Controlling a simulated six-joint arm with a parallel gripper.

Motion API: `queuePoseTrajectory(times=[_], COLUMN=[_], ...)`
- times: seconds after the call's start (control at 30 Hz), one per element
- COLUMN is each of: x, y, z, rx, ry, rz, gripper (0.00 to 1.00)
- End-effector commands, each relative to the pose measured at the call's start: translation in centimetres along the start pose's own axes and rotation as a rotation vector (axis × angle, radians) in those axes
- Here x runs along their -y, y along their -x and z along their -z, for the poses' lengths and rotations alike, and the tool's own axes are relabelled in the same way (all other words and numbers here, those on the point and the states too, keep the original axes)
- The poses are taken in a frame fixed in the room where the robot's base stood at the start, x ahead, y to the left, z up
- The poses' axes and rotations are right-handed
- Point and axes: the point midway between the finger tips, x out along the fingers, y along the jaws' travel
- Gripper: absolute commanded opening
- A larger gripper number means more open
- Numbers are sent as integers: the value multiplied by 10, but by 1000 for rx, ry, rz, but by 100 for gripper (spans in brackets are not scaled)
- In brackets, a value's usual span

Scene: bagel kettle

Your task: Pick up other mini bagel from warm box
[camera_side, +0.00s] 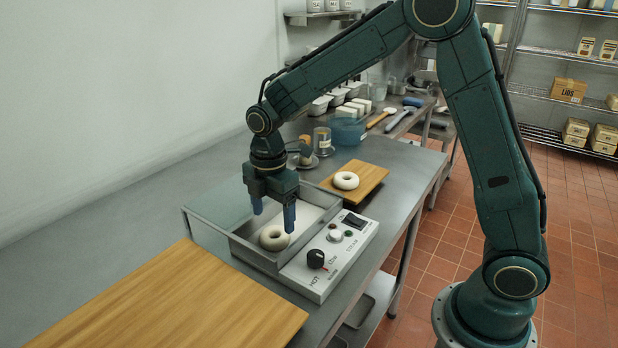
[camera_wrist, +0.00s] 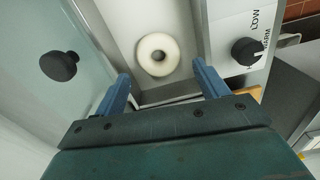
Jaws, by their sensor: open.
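A pale mini bagel (camera_side: 274,238) lies flat on the floor of the warm box (camera_side: 252,254), near its front end. My gripper (camera_side: 272,222) is above the box with its two blue fingers pointing down, open and empty. In the wrist view the bagel (camera_wrist: 158,54) shows ahead of and between the gripper's fingertips (camera_wrist: 160,78), apart from both. Another mini bagel (camera_side: 346,180) lies on a small wooden board (camera_side: 366,178) behind the box.
A control panel (camera_side: 340,262) with a black knob (camera_side: 316,259) adjoins the box's right side. A clear lid with a black knob (camera_wrist: 59,66) is at the left. A large wooden board (camera_side: 190,300) lies in front. Jars and a blue bowl (camera_side: 348,130) stand farther back.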

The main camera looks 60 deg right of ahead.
Motion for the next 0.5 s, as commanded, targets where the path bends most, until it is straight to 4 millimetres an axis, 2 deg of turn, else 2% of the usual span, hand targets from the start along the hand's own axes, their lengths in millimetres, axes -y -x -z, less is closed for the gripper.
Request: queuePoseTrajectory(times=[0.23,0.5], x=[0,-1], y=[-7,-38], z=[0,-2], rx=[0,1], ry=[0,0], rz=[2,4], gripper=[73,73])
